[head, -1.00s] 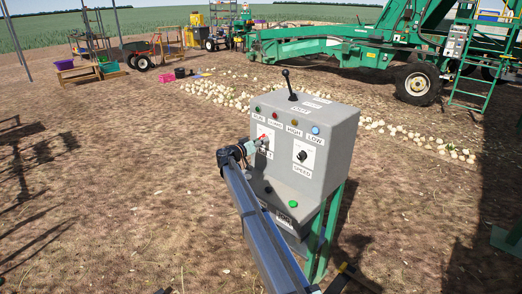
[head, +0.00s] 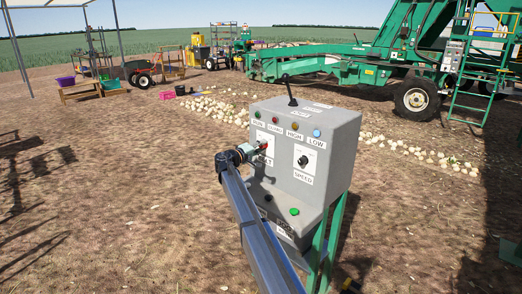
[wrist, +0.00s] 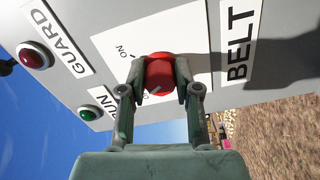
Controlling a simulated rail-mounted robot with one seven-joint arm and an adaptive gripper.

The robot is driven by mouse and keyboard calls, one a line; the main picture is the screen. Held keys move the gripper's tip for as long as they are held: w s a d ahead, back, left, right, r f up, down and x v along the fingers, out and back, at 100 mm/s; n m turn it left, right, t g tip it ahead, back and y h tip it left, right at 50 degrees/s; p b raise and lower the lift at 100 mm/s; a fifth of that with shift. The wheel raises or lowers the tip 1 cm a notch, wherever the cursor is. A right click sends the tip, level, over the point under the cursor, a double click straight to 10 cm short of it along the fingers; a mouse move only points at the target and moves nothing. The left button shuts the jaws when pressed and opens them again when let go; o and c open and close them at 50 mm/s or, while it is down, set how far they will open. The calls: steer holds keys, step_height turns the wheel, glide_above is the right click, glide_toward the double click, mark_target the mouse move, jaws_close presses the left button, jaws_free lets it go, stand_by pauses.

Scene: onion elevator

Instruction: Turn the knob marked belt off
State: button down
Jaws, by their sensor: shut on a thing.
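The belt knob (wrist: 159,72) is red and sits on a white plate (wrist: 195,28) above the BELT label (wrist: 240,43). An ON mark shows beside the knob in the wrist view; the rest of the plate's marking is partly hidden by my gripper. A pale line on the knob's face points toward the lower left of that view. My gripper (wrist: 160,88) has a finger on each side of the knob and is shut on it. In the head view my gripper (head: 254,150) reaches the left plate of the grey control box (head: 335,150), largely covering the knob.
A black SPEED knob (head: 303,161) is to the right. Lamps line the box top, with a black lever (head: 289,91) above. A green button (head: 294,211) is on the lower ledge. Green machinery (head: 350,67) and scattered onions (head: 215,108) lie behind; open dirt surrounds the box.

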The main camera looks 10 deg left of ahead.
steer(key=shift+n, duration=1.3)
steer(key=shift+r, duration=0.1)
steer(key=c, duration=0.8)
jaws_free()
steer(key=v, duration=1.2)
steer(key=shift+d, duration=0.1)
